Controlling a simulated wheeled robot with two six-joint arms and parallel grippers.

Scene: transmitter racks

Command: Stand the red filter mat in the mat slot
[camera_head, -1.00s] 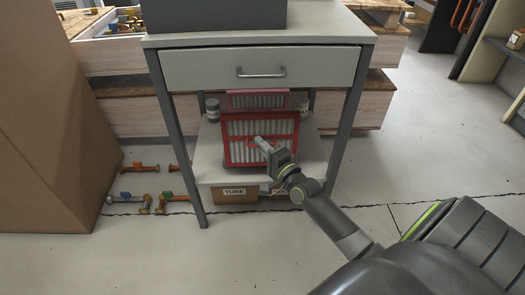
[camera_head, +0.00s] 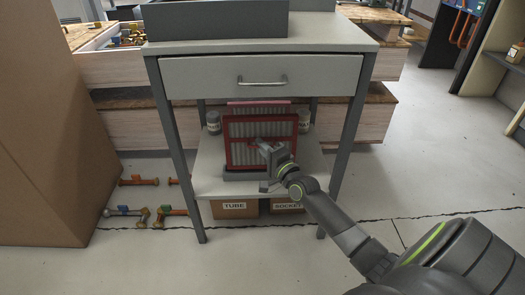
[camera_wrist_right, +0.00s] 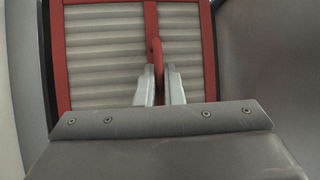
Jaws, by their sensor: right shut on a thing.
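The red filter mat (camera_head: 241,150), a red frame around grey-white pleats, stands upright on the lower shelf of the grey bench. My right gripper (camera_head: 262,147) is in front of it, shut on its red handle. In the right wrist view the handle (camera_wrist_right: 156,52) sits between the closed fingers (camera_wrist_right: 160,84), with the pleats (camera_wrist_right: 105,55) behind. A grey base (camera_head: 240,175), perhaps the mat slot, shows at the mat's lower edge. I cannot tell whether the mat is seated in it, since my gripper and wrist hide the lower right part. My left gripper is not in view.
A pinkish framed mat (camera_head: 258,106) stands behind the red one. Small jars (camera_head: 213,122) stand either side. The drawer (camera_head: 262,76) and bench legs (camera_head: 347,140) bound the opening. Boxes marked TUBE (camera_head: 235,208) and SOCKET (camera_head: 287,205) are below the shelf. A large brown box (camera_head: 50,130) stands left.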

